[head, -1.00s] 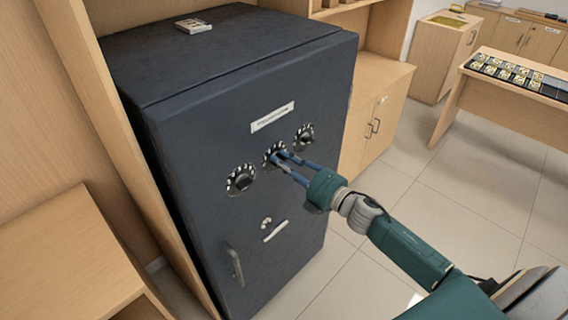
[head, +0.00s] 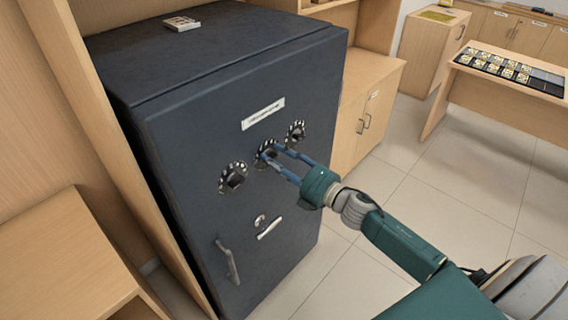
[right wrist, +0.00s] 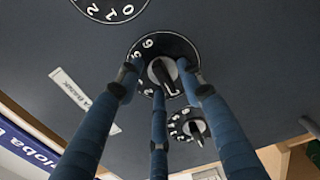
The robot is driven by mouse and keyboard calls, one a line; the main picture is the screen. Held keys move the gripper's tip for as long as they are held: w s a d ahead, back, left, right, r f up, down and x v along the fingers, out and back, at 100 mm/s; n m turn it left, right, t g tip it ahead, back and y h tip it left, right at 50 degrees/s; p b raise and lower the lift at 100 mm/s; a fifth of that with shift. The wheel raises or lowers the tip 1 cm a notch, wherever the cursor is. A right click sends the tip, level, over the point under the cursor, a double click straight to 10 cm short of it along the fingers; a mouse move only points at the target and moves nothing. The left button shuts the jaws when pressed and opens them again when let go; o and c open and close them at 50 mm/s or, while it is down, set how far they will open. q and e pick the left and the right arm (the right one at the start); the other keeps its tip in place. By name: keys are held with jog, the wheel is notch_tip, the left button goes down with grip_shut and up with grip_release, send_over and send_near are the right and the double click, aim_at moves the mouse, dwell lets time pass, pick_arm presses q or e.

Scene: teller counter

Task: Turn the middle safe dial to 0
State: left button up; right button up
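The dark safe (head: 190,240) has three round black dials with white marks in a slanting row on its door. The middle dial (head: 262,158) is partly covered by the fingers of my right gripper (head: 273,156). In the right wrist view, the middle dial (right wrist: 165,52) has a black knob with its lower part between my blue fingers (right wrist: 160,72). The fingers are spread around the knob, with a gap at the left one; firm contact cannot be told. Some digits are hidden, and the setting is unclear. My left gripper is out of view.
The left dial (head: 233,177) and right dial (head: 295,132) sit close on either side. A handle (head: 228,262) sticks out lower on the door. A wooden cabinet (head: 366,115) stands right of the safe. Open tiled floor (head: 440,200) lies to the right.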

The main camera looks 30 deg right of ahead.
jog(key=v, duration=1.2)
jog(key=s+d+f+m+g+h, duration=0.1)
jog(key=d+f+m+h, duration=0.25)
jog(key=f, duration=0.55)
jog(key=s+d+f+m+g+h, duration=0.15)
jog(key=f+m, duration=0.25)
jog(key=f, duration=0.4)
jog(key=s+f+m+g+h, duration=0.1)
jog(key=s+f+m+g, duration=0.2)
jog(key=f, duration=0.6)
jog(key=s+f+m+g+h, duration=0.1)
jog(key=s+f+m, duration=0.1)
jog(key=s+f, duration=0.5)
jog(key=s+a+f+m+g, duration=0.2)
jog(key=s+f, duration=0.4)
jog(key=f, duration=0.2)
jog(key=s+a+f+m+g, duration=0.2)
jog(key=s+f, duration=0.3)
jog(key=f, duration=0.2)
jog(key=s+a+f+m+g, duration=0.1)
jog(key=s+a+f, duration=0.3)
jog(key=s, duration=0.6)
jog(key=s+a+f+m+g, duration=0.2)
jog(key=s+a+f+g, duration=0.2)
jog(key=s, duration=0.6)
jog(key=a+f, duration=0.1)
jog(key=a, duration=0.1)
jog(key=shift+s+a+f+y, duration=0.15)
jog(key=shift+s+a+y, duration=0.1)
jog(key=shift+y, duration=0.15)
